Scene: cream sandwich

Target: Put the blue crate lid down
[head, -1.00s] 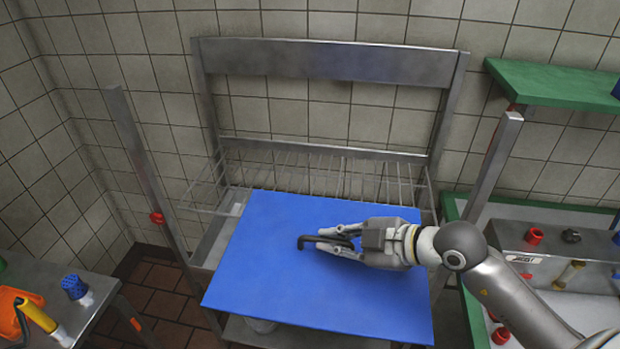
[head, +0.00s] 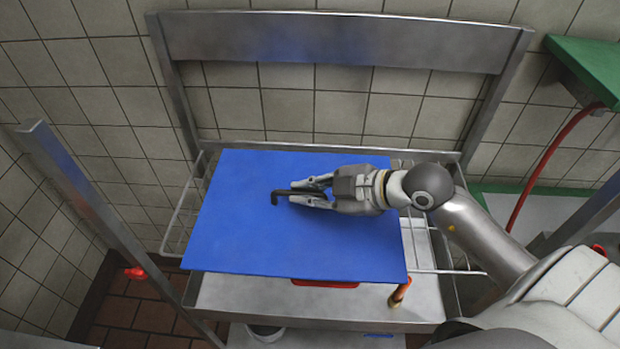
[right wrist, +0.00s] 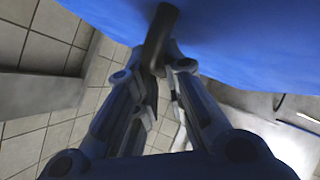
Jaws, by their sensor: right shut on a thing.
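The blue crate lid (head: 260,245) is a flat blue panel with a black handle (head: 277,197) on its top. In the head view it is over the wire rack and the steel tray of the stand. My right gripper (head: 308,192) is shut on the handle. In the right wrist view both fingers (right wrist: 158,75) close around the dark handle (right wrist: 160,35), with the blue lid (right wrist: 240,40) behind it. I cannot tell whether the lid touches the rack. My left gripper is not in view.
The steel stand's tray (head: 250,298) shows below the lid's front edge, with a red thing (head: 325,284) and a copper-coloured piece (head: 399,292) there. The wire rack (head: 445,255) shows at the right. A steel post (head: 75,190) stands left. A green shelf (head: 590,65) is at the right.

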